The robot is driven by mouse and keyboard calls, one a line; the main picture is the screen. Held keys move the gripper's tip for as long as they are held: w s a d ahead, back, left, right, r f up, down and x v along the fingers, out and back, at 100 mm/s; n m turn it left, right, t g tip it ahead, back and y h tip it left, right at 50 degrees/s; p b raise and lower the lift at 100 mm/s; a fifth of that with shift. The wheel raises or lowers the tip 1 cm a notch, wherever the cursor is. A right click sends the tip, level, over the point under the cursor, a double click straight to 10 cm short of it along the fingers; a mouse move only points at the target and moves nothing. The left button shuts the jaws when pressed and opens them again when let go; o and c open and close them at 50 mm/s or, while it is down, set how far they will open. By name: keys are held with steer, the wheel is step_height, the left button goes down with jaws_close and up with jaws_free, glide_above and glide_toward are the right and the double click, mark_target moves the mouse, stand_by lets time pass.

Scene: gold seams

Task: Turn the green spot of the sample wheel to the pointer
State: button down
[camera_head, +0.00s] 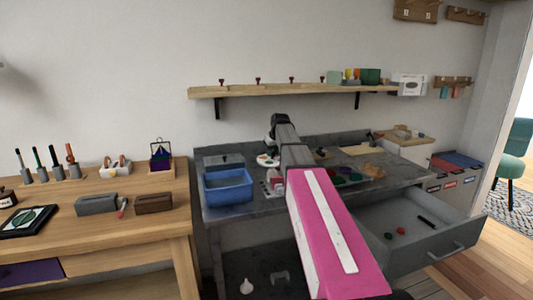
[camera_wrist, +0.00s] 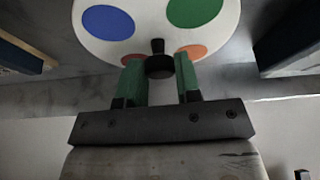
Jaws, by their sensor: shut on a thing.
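The sample wheel (camera_wrist: 145,42) is a white disc, cut off by the top of the wrist view. Its green spot (camera_wrist: 194,10) is at the upper right and its blue spot (camera_wrist: 109,21) at the upper left. An orange spot and a red spot lie lower, partly behind my fingers. My gripper (camera_wrist: 159,66) has its green fingers on either side of the wheel's black knob (camera_wrist: 158,68) and is shut on it. In the head view the wheel (camera_head: 266,161) shows small on the grey bench, partly hidden by my arm. I cannot make out the pointer.
A blue bin (camera_head: 228,188) stands on the bench left of my arm. A grey drawer (camera_head: 413,232) is pulled out at the right, with small things in it. A wooden shelf (camera_head: 300,90) runs along the wall above. A wooden table (camera_head: 100,222) stands at the left.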

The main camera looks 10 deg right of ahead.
mark_target(279, 160)
steer(key=n+y, duration=0.1)
steer(key=n, duration=0.2)
steer(key=shift+w+d, duration=0.1)
steer(key=shift+d, duration=0.05)
steer(key=shift+n+g+y, duration=0.6)
steer(key=shift+n+g, duration=0.1)
steer(key=shift+n, duration=1.5)
steer(key=c, duration=0.8)
jaws_free()
steer(key=shift+v, duration=3.75)
